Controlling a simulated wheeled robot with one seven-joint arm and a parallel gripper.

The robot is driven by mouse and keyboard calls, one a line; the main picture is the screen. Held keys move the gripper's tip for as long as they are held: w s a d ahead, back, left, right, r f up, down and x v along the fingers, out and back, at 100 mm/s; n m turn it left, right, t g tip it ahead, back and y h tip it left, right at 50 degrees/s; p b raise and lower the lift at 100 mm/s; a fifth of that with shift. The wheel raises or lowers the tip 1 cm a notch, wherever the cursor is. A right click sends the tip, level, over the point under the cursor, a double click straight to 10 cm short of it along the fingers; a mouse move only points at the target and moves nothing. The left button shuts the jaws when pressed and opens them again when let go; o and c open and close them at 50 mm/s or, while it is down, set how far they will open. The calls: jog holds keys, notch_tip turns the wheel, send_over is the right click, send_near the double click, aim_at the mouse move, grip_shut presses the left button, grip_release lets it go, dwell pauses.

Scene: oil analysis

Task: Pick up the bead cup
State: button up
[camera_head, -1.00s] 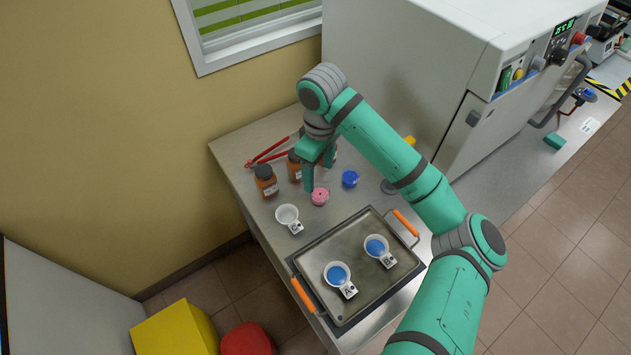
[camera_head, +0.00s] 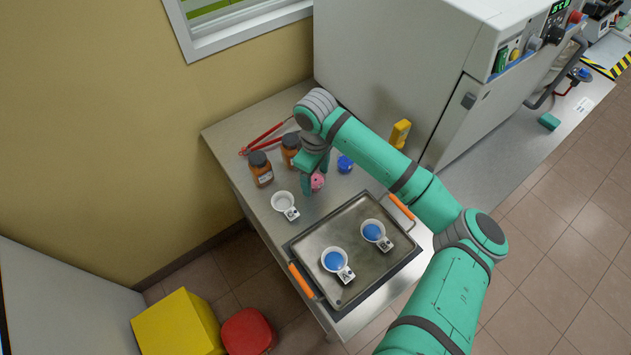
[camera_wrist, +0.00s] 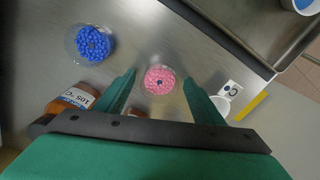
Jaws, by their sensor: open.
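The cup of pink beads (camera_head: 317,181) stands on the steel table, partly hidden by my gripper in the head view. In the wrist view the pink bead cup (camera_wrist: 160,80) lies between and just beyond my fingertips. A cup of blue beads (camera_head: 345,164) stands to its right; it also shows at the upper left of the wrist view (camera_wrist: 92,43). My gripper (camera_wrist: 158,82) is open and empty, pointing down over the pink cup, with a finger on either side of it in the picture. I cannot tell how far above it the fingertips are.
Two brown bottles (camera_head: 261,168) stand left of my gripper, with red tongs (camera_head: 262,138) behind. A white cup marked C (camera_head: 283,202) stands in front. A tray (camera_head: 338,230) holds cups A and B with blue contents. A large white oven (camera_head: 400,60) stands at the back.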

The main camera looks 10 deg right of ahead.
aim_at(314, 181)
jog(key=shift+f, duration=0.3)
jog(key=shift+c, duration=0.6)
jog(key=c, duration=1)
jog(key=shift+r, duration=0.1)
jog(key=shift+r, duration=0.5)
jog(key=r, duration=0.2)
jog(key=shift+s+a+r, duration=0.1)
jog(key=shift+a+r, duration=0.1)
jog(key=shift+r, duration=0.1)
jog(key=s+a+r, duration=0.1)
jog(key=s+r, duration=0.2)
jog(key=s, duration=0.1)
jog(key=s+a+r, duration=0.1)
jog(key=s+r, duration=0.2)
jog(key=s, duration=0.2)
jog(key=s+a+r, duration=0.1)
jog(key=s+r, duration=0.2)
jog(key=s, duration=0.1)
jog(key=shift+s+a+r, duration=0.1)
jog(key=shift+s+r, duration=0.05)
